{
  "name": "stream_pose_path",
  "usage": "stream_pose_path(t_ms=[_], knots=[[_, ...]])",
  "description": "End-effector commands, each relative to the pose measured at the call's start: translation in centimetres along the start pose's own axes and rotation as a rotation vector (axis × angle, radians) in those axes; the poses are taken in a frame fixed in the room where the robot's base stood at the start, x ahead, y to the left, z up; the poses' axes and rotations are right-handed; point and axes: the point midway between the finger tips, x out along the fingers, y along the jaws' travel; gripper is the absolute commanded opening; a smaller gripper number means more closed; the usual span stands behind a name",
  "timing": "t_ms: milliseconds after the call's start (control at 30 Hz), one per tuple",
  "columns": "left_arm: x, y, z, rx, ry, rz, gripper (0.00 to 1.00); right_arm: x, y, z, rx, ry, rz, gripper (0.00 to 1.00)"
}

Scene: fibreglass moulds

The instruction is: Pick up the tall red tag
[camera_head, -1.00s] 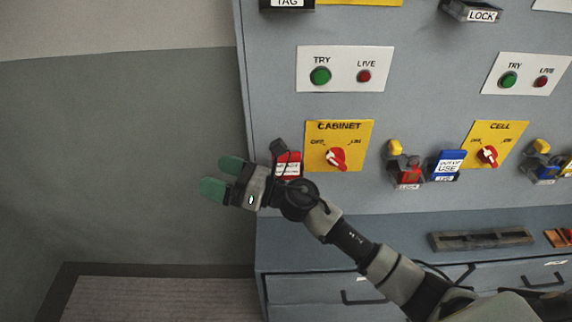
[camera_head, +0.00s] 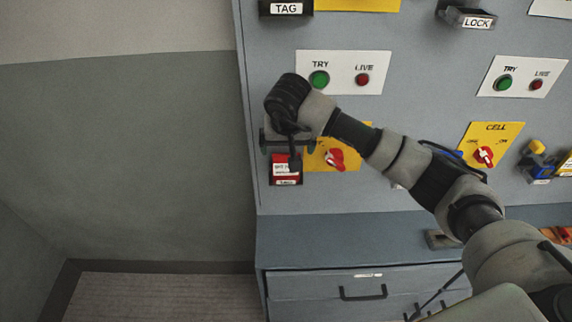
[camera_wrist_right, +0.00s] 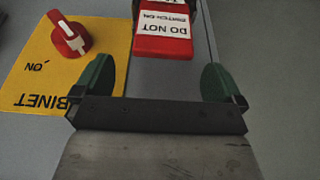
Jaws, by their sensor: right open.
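The red tag (camera_head: 286,168) hangs on the grey panel beside the yellow CABINET plate, near the panel's left edge. In the right wrist view the red tag (camera_wrist_right: 163,42) has a white "DO NOT" label and shows upside down. My right gripper (camera_wrist_right: 165,82) is open, with its two green fingertips to either side of the tag's line and the tag beyond them, apart from both. In the head view my right wrist and gripper (camera_head: 284,140) are in front of and just above the tag, and hide its top. My left gripper is not in view.
The yellow CABINET plate (camera_head: 357,140) with a red switch (camera_wrist_right: 70,36) lies close to one fingertip. TRY/LIVE buttons (camera_head: 339,72) are above. A TAG holder (camera_head: 286,8) is at the top. A drawer cabinet (camera_head: 340,285) stands below. Free wall is at left.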

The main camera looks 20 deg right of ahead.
Motion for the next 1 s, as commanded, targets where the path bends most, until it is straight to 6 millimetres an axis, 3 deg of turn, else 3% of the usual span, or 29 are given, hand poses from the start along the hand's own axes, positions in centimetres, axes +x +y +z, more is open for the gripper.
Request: stream_pose_path(t_ms=[167,333,500,767,1000], knots=[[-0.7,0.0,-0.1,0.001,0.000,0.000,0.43,1.2,-0.1,0.1,0.001,-0.003,-0.001,1.00],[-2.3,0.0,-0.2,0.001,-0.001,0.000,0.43,3.5,-0.3,0.5,0.002,-0.008,-0.002,1.00],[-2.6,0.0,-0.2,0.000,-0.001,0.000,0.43,5.6,-0.3,0.5,0.002,-0.003,-0.002,1.00],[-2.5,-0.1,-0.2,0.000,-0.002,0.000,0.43,6.0,-0.3,0.4,0.000,0.000,-0.003,1.00],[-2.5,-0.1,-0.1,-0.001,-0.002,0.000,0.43,6.0,-0.3,0.4,0.001,0.000,-0.003,0.65]])
